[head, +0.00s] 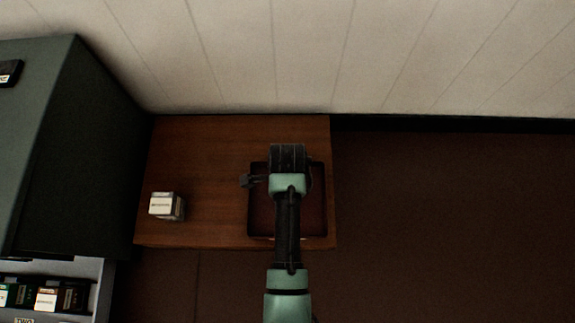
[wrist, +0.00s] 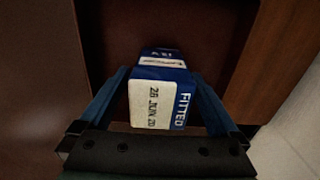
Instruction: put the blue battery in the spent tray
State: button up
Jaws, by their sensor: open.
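The blue battery (wrist: 158,95), with a white label reading "FITTED" and a date, is between the fingers of my gripper (wrist: 158,72) in the wrist view. The fingers are open, one on each side of it. Whether they touch it I cannot tell. The dark tray with a reddish floor (head: 259,215) sits on the right part of the wooden top in the head view. My arm reaches over the tray and hides the battery there. The tray's dark floor and wall (wrist: 190,22) show behind the battery in the wrist view.
A small white-and-grey box (head: 166,206) stands on the left of the wooden top (head: 210,150). A dark green cabinet (head: 95,150) rises at the left, with several batteries in a rack (head: 45,298) below it. A pale panelled wall (head: 310,50) is behind.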

notch_tip(320, 180, up, 12)
jog(key=p, duration=0.8)
jog(key=shift+r, duration=0.1)
jog(key=w+r+n+t, duration=0.4)
jog(key=w+r+t, duration=0.2)
jog(key=w+r, duration=0.65)
jog(key=w+r+n+t, duration=0.3)
jog(key=w+r+t, duration=0.1)
jog(key=r, duration=0.8)
jog(key=w+r+n+t, duration=0.2)
jog(key=w+r+t, duration=0.2)
jog(key=r, duration=0.8)
notch_tip(320, 180, up, 17)
jog(key=s+n+t, duration=0.3)
jog(key=n+t, duration=0.1)
jog(key=t, duration=0.2)
jog(key=s+r+n+t, duration=0.2)
jog(key=s+r, duration=0.4)
jog(key=r, duration=0.3)
jog(key=s+r+n+t, duration=0.3)
jog(key=s+r+t, duration=0.2)
jog(key=s+r, duration=0.2)
notch_tip(320, 180, up, 3)
jog(key=shift+s+f, duration=0.1)
jog(key=shift+s, duration=0.2)
